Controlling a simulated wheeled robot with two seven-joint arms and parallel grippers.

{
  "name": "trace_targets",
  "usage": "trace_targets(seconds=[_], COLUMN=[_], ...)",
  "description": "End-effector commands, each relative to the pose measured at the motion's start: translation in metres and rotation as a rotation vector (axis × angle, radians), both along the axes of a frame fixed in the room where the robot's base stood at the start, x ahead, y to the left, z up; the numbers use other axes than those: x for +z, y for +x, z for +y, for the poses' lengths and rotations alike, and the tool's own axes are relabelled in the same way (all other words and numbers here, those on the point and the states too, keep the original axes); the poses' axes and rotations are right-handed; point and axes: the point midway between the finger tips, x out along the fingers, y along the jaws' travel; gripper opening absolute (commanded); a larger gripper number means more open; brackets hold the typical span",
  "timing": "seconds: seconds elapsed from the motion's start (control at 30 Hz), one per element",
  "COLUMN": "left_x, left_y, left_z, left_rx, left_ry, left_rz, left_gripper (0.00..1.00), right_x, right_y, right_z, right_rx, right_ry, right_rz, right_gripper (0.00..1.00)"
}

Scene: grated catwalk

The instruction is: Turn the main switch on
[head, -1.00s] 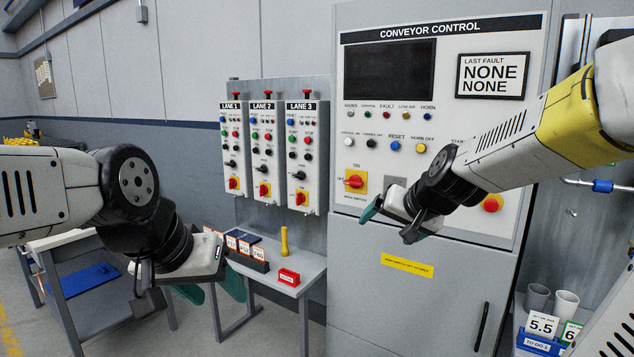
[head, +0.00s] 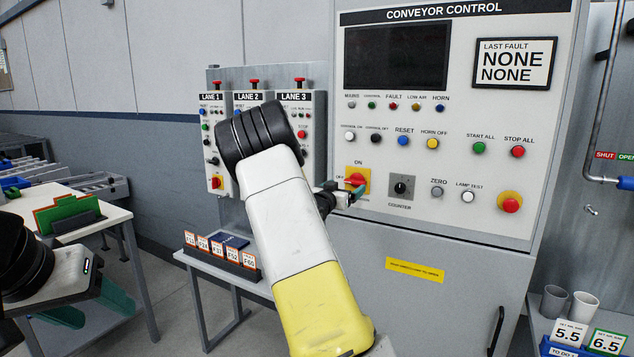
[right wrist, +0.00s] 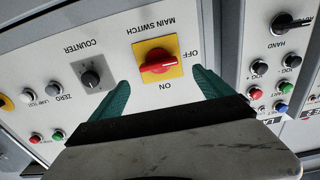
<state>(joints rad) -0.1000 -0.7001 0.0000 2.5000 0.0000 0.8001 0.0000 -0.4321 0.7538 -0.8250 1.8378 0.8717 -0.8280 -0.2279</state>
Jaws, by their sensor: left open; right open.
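The main switch (head: 355,181) is a red rotary handle on a yellow plate, low on the left of the conveyor control panel. In the right wrist view, where the lettering is upside down, the switch (right wrist: 160,64) has its handle lying roughly level, with one end towards OFF. My right gripper (head: 346,192) is at the switch; its arm hides part of the view. Its green fingers (right wrist: 160,88) are open, one to each side of the switch, and look clear of the handle. My left gripper (head: 90,305) is open and empty at the lower left.
A counter knob (head: 400,187) sits right of the switch, and a red stop button (head: 510,203) further right. The lane boxes (head: 216,140) stand left, partly behind my right arm. A small table with cards (head: 222,252) is below them. A side table (head: 112,216) is near my left gripper.

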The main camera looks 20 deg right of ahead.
Motion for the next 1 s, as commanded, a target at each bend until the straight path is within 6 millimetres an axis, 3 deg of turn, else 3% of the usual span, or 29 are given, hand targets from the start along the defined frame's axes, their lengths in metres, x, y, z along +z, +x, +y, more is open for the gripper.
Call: trace_targets(seconds=[0.4, 0.77, 0.8, 1.0], left_x=[0.000, 0.000, 0.000, 0.000], left_y=[0.000, 0.000, 0.000, 0.000], left_z=[0.000, 0.000, 0.000, 0.000], left_rx=[0.000, 0.000, 0.000, 0.000], left_ry=[0.000, 0.000, 0.000, 0.000], left_rz=[0.000, 0.000, 0.000, 0.000], left_gripper=[0.56, 0.56, 0.56, 0.56], right_x=[0.000, -0.001, -0.001, -0.001], right_y=[0.039, 0.045, 0.045, 0.045], right_z=[-0.047, -0.053, -0.053, -0.053], right_rx=[0.001, 0.002, 0.002, 0.002], right_ry=[0.002, 0.004, 0.004, 0.004], right_rz=[0.001, 0.002, 0.002, 0.002], right_gripper=[0.90, 0.90, 0.88, 0.49])
